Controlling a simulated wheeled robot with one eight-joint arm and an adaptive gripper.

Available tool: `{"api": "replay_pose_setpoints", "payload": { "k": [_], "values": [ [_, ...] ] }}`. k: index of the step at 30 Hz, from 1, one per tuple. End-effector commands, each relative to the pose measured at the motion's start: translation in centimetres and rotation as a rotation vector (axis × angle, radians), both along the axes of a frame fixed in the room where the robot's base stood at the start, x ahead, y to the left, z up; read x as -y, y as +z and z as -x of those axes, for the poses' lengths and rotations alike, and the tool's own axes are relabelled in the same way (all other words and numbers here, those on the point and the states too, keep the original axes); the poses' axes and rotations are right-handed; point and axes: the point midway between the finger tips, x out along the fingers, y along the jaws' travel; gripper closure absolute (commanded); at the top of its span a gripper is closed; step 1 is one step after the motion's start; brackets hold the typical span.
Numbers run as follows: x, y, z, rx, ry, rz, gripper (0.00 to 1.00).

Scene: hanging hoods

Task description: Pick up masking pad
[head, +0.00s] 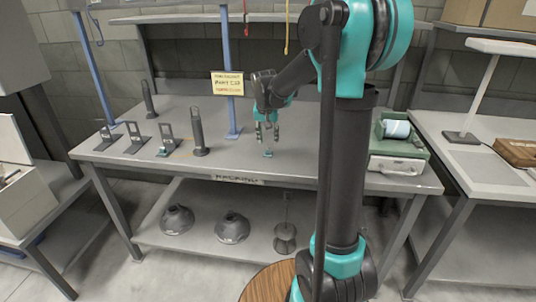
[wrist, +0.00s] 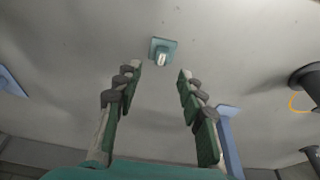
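A small teal square pad with a pale upright nub, which looks like the masking pad (head: 268,154), lies on the grey table top. In the wrist view the pad (wrist: 155,45) sits at the top centre, just beyond the fingertips. My gripper (head: 267,138) points down above the pad and is apart from it. In the wrist view my gripper (wrist: 160,72) has its two green-padded fingers spread, with nothing between them.
A dark cylinder post (head: 197,132) and several small metal stands (head: 133,138) are on the table's left. A green box with a blue-white roll (head: 397,130) stands on the right. A blue upright (head: 228,75) rises behind the gripper. A lower shelf holds dark cones (head: 232,228).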

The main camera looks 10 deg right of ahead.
Motion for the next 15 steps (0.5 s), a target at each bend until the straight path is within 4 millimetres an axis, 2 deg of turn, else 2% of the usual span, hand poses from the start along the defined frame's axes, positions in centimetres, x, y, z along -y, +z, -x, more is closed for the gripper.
{"api": "replay_pose_setpoints", "payload": {
  "k": [9,15],
  "values": [
    [0.1,-4.2,-0.6,0.0,0.0,0.0,0.6],
    [0.1,-4.8,-0.7,0.0,0.0,0.0,0.6]
  ]
}}
